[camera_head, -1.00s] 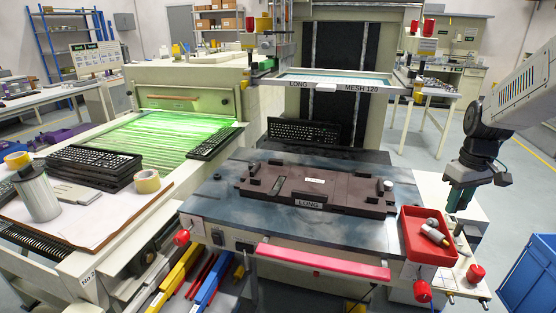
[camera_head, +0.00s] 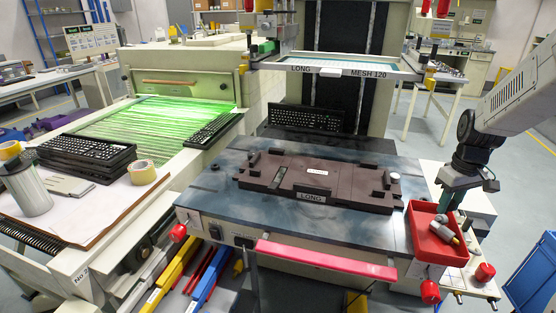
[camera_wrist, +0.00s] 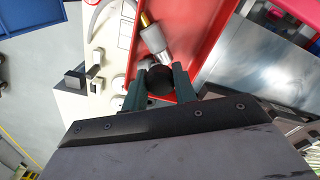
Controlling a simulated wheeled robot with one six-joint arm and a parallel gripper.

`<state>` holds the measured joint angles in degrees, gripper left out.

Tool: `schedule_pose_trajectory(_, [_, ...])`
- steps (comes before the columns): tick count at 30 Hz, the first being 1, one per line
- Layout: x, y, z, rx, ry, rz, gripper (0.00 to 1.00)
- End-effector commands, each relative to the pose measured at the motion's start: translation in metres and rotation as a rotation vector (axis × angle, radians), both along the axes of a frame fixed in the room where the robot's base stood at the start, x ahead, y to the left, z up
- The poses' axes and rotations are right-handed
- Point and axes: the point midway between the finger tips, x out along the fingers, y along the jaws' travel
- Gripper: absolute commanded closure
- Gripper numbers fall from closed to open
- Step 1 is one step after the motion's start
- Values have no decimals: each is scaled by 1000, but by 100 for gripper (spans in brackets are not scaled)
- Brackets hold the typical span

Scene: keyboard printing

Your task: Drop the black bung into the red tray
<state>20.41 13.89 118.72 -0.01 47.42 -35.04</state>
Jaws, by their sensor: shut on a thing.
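The black bung (camera_wrist: 160,79) is a dark round piece between my gripper's green fingertips in the wrist view. My gripper (camera_wrist: 158,88) is shut on it. The red tray (camera_head: 430,248) sits at the front right corner of the machine table in the head view. It also shows in the wrist view (camera_wrist: 205,30), where the bung appears over the tray area. In the head view my gripper (camera_head: 447,209) is at the tray's back right edge; the bung is not clear there. I cannot tell the exact height of the bung above the tray.
A grey cylindrical part with a brass end (camera_wrist: 153,37) lies in the tray. A brown fixture (camera_head: 310,183) marked LONG lies left of the tray. A red knob (camera_head: 485,271) is at the right front. A blue crate (camera_head: 530,275) stands on the floor at right.

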Motion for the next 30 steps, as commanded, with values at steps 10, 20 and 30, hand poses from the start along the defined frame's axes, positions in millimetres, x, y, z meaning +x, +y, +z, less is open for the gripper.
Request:
schedule_pose_trajectory(10, [0, -1, -2, 0, 0, -1, 56])
schedule_pose_trajectory(20, [0, -1, 0, -1, -1, -1, 47])
schedule_pose_trajectory(30, [1, -1, 49, -1, -3, -1, 47])
